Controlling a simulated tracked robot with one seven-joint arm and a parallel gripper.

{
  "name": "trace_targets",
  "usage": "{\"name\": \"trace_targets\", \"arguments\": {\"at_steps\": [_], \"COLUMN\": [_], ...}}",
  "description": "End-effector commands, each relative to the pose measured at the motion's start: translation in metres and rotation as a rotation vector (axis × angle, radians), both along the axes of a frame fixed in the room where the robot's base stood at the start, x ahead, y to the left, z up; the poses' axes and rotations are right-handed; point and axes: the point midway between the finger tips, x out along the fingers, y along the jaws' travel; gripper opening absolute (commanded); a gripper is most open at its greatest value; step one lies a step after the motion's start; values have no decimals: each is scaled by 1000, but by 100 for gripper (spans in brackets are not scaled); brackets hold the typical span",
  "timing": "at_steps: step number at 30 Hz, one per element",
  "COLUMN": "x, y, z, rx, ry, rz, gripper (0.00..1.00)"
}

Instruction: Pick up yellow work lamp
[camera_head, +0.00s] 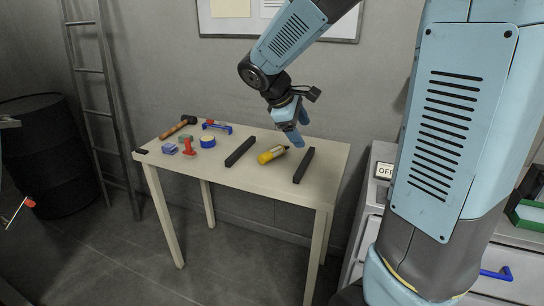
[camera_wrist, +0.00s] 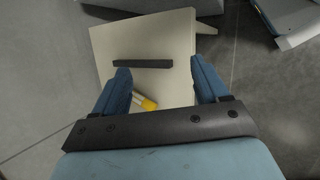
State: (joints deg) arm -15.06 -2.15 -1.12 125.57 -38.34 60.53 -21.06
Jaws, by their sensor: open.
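The yellow work lamp (camera_head: 271,154) lies on its side on the small beige table (camera_head: 250,183), between two dark bars. It has a yellow body and a paler, greyish end. In the wrist view part of the lamp (camera_wrist: 149,104) shows beside the left finger, which with the gripper body hides the rest. My gripper (camera_head: 296,135) hangs above the right part of the table, above the lamp and to its right in the head view. In the wrist view its blue fingers (camera_wrist: 164,82) are spread apart, with nothing held between them.
One dark bar (camera_head: 240,152) lies left of the lamp and another (camera_head: 304,165) right of it. A ladder (camera_head: 102,100) leans on the wall; drawers stand at right.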

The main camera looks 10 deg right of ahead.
Motion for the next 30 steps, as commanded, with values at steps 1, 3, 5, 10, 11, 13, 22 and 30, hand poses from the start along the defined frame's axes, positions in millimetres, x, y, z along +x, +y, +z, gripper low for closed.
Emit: {"name": "trace_targets", "arguments": {"at_steps": [1,3,5,10,11,13,22,30], "x": [14,31,47,89,96,113,175,204], "y": [5,10,15,34,38,48,97,130], "z": [-9,-18,-27,-55,-61,-74,-139,-179], "rx": [-41,-103,-156,-307,-333,-396,-666,-819], "ry": [33,76,113,215,233,272,439,521], "rz": [45,110,167,328,356,423,697,845], "gripper": [74,74,74,74,74,74,74,74]}}
